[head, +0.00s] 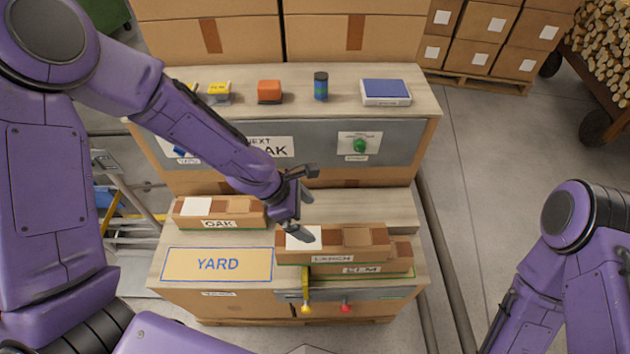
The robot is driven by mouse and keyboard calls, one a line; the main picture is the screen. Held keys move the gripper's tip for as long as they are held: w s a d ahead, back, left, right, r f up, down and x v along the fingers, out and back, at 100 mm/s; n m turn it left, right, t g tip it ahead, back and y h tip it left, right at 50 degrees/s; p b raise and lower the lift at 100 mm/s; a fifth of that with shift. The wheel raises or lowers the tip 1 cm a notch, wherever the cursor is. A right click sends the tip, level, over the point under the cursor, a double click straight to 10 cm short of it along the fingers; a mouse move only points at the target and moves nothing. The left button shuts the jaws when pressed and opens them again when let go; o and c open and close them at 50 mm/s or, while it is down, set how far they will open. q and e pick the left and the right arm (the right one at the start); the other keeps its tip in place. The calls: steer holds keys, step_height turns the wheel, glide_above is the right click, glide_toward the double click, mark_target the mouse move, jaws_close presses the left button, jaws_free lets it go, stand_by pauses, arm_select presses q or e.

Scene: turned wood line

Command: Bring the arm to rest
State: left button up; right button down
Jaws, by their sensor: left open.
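My left arm comes in from the left and reaches over the bench. Its left gripper (304,206) is open, just above and behind the box labelled LARCH (345,247), near a white card (303,239) on it. I cannot tell whether a fingertip touches the card. The LARCH box sits over a box labelled ELM (385,269). A box labelled OAK (222,212) stands to the left of the gripper. My right arm shows at the lower right, and its gripper is out of view.
A mat marked YARD (218,264) lies empty at the front left. A yellow lever (306,292) and a red knob (346,307) are on the bench front. A green button (360,146) is on the grey panel behind. The shelf above holds an orange block (270,91) and a blue can (321,86).

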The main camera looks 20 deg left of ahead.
arm_select(q)
steer(key=a+f+m+t+y, duration=0.1)
steer(key=a, duration=0.1)
steer(key=w+a+f+m+t+y, duration=0.1)
steer(key=a+m+y, duration=0.1)
steer(key=a, duration=0.1)
steer(key=w+a+f+m+t+y, duration=0.1)
steer(key=a+f+m+y, duration=0.1)
steer(key=shift+a, duration=0.35)
steer(key=s+a+f+m+y+b, duration=0.1)
steer(key=s+a+f+m, duration=0.2)
steer(key=s+f, duration=0.2)
steer(key=s+a+f+m+g+y+b, duration=0.1)
steer(key=s+a+f+m, duration=0.1)
steer(key=s+f, duration=0.3)
steer(key=s+a+f+m+y+b, duration=0.1)
steer(key=s+a+f+m+y, duration=0.1)
steer(key=s, duration=1)
step_height(320, 180, down, 4)
steer(key=a+m, duration=0.1)
steer(key=m, duration=0.1)
steer(key=shift+a+r+m, duration=0.25)
steer(key=shift+a+m, duration=0.05)
steer(key=shift+m, duration=0.1)
